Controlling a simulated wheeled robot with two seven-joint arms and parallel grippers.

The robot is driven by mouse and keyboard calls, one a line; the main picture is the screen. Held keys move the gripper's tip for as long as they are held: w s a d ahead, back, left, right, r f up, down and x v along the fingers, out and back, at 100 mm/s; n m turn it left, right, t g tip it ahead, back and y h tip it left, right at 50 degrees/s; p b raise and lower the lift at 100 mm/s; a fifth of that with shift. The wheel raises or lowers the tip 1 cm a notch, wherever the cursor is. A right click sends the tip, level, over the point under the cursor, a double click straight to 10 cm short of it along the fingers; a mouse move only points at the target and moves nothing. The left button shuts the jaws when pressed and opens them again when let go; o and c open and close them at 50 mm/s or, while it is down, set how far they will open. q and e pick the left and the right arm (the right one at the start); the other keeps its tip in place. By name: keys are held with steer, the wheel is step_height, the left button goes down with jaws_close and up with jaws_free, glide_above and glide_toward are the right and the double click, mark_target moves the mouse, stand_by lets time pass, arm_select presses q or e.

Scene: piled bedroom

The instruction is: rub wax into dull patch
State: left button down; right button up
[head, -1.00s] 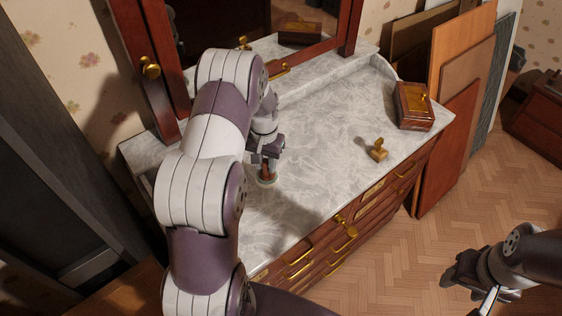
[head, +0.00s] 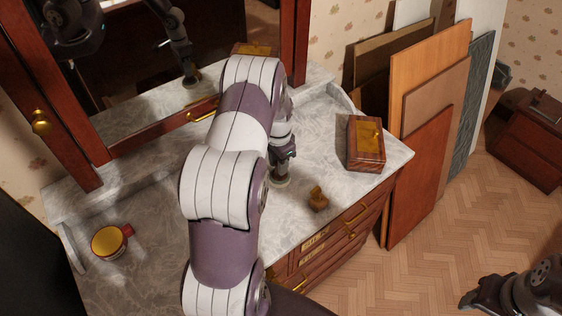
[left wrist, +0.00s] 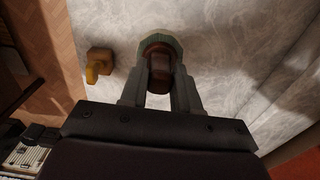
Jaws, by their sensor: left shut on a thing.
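My left gripper (head: 282,157) is shut on the brown handle of a round applicator with a grey-green base (head: 281,182). In the left wrist view the fingers (left wrist: 160,85) close on both sides of the handle, and the applicator base (left wrist: 160,40) shows beyond them. The base appears to be on the grey-white marble top (head: 165,220) of the dresser, though contact is hard to judge. I cannot pick out a dull patch from the marble's veining and shadows. My right gripper (head: 482,301) is at the lower right, away from the dresser; its jaws are unclear.
A small brass-and-wood piece (head: 318,199) stands close to the applicator. A wooden box (head: 366,145) sits at the top's right end. A red-and-yellow cup-like container (head: 109,241) is at the left. A mirror (head: 140,60) stands behind; panels (head: 430,120) lean at right.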

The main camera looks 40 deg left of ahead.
arm_select(q)
steer(key=shift+w+d+f, duration=0.1)
steer(key=shift+w, duration=0.1)
steer(key=f+b, duration=0.2)
steer(key=f, duration=0.1)
steer(key=f+b, duration=0.1)
steer(key=shift+w+d+f, duration=0.15)
steer(key=shift+w+f, duration=0.05)
steer(key=shift+w, duration=0.15)
steer(key=s+a+p, duration=0.2)
steer(key=s+a, duration=0.1)
steer(key=s, duration=0.7)
steer(key=s+a+p, duration=0.2)
steer(key=s, duration=0.8)
steer(key=shift+a+r+p, duration=0.2)
steer(key=shift+a+p, duration=0.15)
steer(key=shift+a, duration=0.05)
arm_select(e)
steer(key=shift+w+d+r, duration=0.2)
steer(key=shift+w+r, duration=0.25)
steer(key=shift+r, duration=0.3)
arm_select(q)
steer(key=shift+f, duration=0.8)
steer(key=shift+w, duration=0.1)
steer(key=shift+f, duration=0.25)
arm_select(e)
steer(key=shift+f, duration=0.2)
